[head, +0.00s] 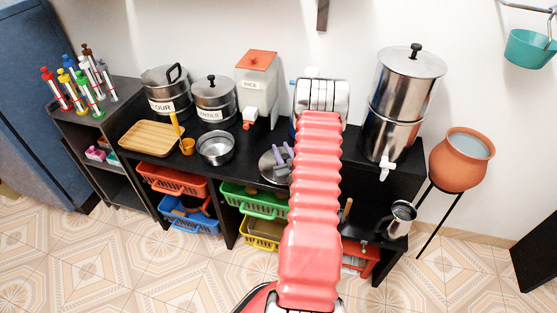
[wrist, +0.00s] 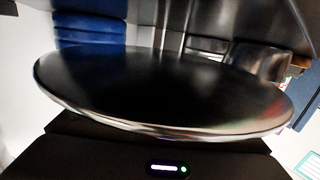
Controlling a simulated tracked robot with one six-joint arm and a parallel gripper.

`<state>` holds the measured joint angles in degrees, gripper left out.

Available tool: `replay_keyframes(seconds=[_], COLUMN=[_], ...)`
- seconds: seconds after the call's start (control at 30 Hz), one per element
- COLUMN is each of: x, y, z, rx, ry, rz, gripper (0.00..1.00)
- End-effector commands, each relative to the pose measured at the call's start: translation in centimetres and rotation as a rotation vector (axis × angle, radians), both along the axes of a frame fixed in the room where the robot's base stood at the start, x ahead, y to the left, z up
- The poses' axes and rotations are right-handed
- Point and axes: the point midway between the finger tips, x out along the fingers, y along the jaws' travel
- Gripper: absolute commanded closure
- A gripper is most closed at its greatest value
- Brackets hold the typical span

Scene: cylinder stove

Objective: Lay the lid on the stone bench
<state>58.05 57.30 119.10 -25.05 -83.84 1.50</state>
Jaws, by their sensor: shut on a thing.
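The lid (wrist: 160,90) is a round dark, shiny disc with a bright steel rim. It fills the middle of the wrist view, close to the camera and seen at a slant. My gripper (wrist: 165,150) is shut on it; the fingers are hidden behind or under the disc. In the head view my red arm reaches over the bench and hides much of its own end. The stone bench (head: 345,185) has a dark, flat top.
Steel canisters (head: 214,102), a rice dispenser (head: 258,85), a wooden tray (head: 152,137) and a steel bowl (head: 215,147) stand left of my arm. A tall steel water filter (head: 400,100) stands right. Bare bench top shows between the arm and the filter.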

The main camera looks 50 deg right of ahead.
Motion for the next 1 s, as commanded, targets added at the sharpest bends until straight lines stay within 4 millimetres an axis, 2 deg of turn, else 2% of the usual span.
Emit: replay_keyframes(seconds=[0.3, 0.7, 1.0], x=[0.0, 0.0, 0.1], y=[0.0, 0.1, 0.1], z=[-0.3, -4.0, -4.1], rx=[0.0, 0.001, -0.001], ry=[0.0, -0.001, -0.001], rz=[0.001, 0.001, 0.001], gripper=[1.0, 1.0, 1.0])
